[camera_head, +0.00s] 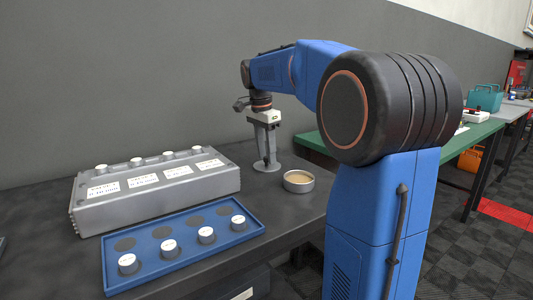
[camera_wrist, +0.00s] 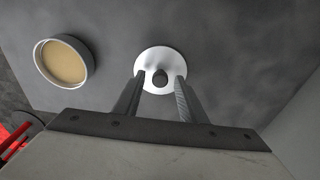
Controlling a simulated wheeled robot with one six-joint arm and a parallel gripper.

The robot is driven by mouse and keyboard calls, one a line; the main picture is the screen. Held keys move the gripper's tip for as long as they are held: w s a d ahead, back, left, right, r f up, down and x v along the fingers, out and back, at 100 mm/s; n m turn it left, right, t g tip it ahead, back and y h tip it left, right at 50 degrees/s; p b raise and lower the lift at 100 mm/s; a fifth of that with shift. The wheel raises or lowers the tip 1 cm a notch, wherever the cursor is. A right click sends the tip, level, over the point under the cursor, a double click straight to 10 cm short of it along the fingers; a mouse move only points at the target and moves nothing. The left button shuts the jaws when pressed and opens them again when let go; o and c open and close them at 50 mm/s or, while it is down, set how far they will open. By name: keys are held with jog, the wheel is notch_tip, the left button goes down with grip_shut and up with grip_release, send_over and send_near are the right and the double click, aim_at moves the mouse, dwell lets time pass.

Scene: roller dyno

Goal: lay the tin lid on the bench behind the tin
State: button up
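The tin (camera_head: 298,182) is a round, open metal tin with tan contents, standing on the dark bench near its right edge. It also shows in the wrist view (camera_wrist: 63,62). The tin lid (camera_head: 267,168) is a pale disc with a small dark knob, lying flat and apart from the tin, behind and to its left. In the wrist view the lid (camera_wrist: 160,56) appears to rest on the bench. My gripper (camera_head: 266,158) points down over the lid. In the wrist view its two fingers (camera_wrist: 159,80) stand either side of the knob with gaps visible, so it looks open.
A grey metal box (camera_head: 155,192) with labels and several knobs stands to the left. A blue tray (camera_head: 184,246) with several white-topped weights lies in front of it. A grey wall rises behind the bench. A green table (camera_head: 466,146) stands to the right.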

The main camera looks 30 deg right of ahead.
aim_at(263, 166)
notch_tip(263, 166, up, 12)
jog(key=a, duration=0.1)
jog(key=shift+a, duration=0.25)
jog(key=shift+r, duration=0.1)
dwell(0.5)
